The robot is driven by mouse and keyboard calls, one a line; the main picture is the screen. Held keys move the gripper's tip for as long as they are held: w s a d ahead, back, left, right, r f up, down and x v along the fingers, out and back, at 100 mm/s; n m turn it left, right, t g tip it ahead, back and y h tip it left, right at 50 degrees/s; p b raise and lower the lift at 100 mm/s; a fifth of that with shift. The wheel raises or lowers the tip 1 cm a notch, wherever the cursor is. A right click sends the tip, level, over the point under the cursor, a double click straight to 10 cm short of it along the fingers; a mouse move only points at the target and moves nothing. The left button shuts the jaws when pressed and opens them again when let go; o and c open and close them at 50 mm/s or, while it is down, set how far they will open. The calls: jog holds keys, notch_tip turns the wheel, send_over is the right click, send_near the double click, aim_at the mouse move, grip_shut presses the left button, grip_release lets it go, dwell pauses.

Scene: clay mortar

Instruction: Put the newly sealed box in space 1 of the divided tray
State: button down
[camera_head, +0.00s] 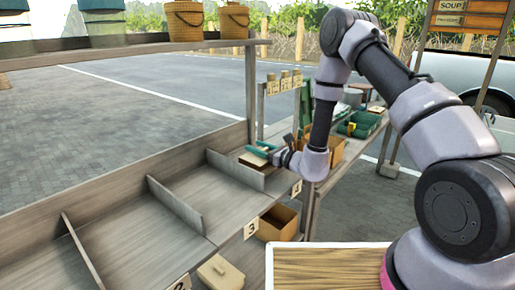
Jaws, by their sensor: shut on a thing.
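The divided tray (110,220) is a wooden bench top with upright dividers and number cards along its front edge. A small tan box (252,161) is at its far right compartment, beside the last divider. The card at that compartment's front (297,188) seems to read 1. My gripper (262,149), with teal fingers, is at the box and shut on it, reaching in from the right. The fingers and wrist hide part of the box. I cannot tell whether the box rests on the compartment floor or hangs just above it.
Another tan lidded box (220,272) is in front of the tray, below card 3 (251,228). An upright wooden post (252,85) stands close behind my gripper. A shelf with baskets (186,20) runs above. A side table with a green tray (360,124) is beyond my arm.

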jog(key=shift+f, duration=0.1)
jog(key=c, duration=0.5)
grip_release()
jog(key=o, duration=0.3)
